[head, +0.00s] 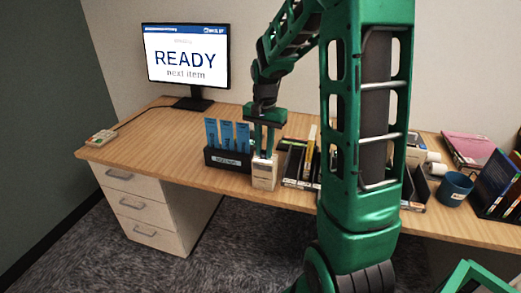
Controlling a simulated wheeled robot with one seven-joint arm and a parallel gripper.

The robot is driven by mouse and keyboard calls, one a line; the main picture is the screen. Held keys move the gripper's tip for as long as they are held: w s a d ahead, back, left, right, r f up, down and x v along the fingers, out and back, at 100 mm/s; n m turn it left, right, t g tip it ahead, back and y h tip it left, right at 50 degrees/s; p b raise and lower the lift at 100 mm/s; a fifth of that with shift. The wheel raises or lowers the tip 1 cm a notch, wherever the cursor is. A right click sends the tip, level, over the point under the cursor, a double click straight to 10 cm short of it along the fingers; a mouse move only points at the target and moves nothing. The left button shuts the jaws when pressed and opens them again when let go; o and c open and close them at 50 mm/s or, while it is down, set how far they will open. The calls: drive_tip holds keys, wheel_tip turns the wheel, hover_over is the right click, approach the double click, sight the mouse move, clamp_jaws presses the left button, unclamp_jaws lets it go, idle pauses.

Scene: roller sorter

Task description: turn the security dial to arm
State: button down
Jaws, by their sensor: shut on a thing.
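A small cream box (264,175) with faint markings on its front stands near the front edge of the desk. My gripper (264,154) points down onto the top of this box, with its green fingers close together. The fingers are narrower than the box, so they appear shut on a small part at its top, which I take to be the security dial. The fingers hide the dial, and its setting and any arm mark cannot be read from here.
A black holder (228,160) with several blue cards stands close on the left of the box. Dark trays (291,163) stand close on its right. A monitor (188,56) reads "READY next item". A small device (101,138) lies at the desk's left end. The desk's left part is clear.

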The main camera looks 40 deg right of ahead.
sight(264, 151)
drive_tip(key=c, duration=1.6)
unclamp_jaws()
drive_tip(key=shift+o, duration=0.2)
wheel_tip(264, 151, up, 11)
drive_tip(key=shift+f, duration=0.15)
drive_tip(key=s+a+f+n, duration=0.1)
drive_tip(key=s+f+n, duration=0.1)
drive_tip(key=s, duration=1.1)
drive_tip(key=s+a+f+n, duration=0.2)
drive_tip(key=s+f+n, duration=0.1)
drive_tip(key=s, duration=1.1)
drive_tip(key=shift+s+f+n, duration=0.3)
drive_tip(key=shift+n, duration=0.2)
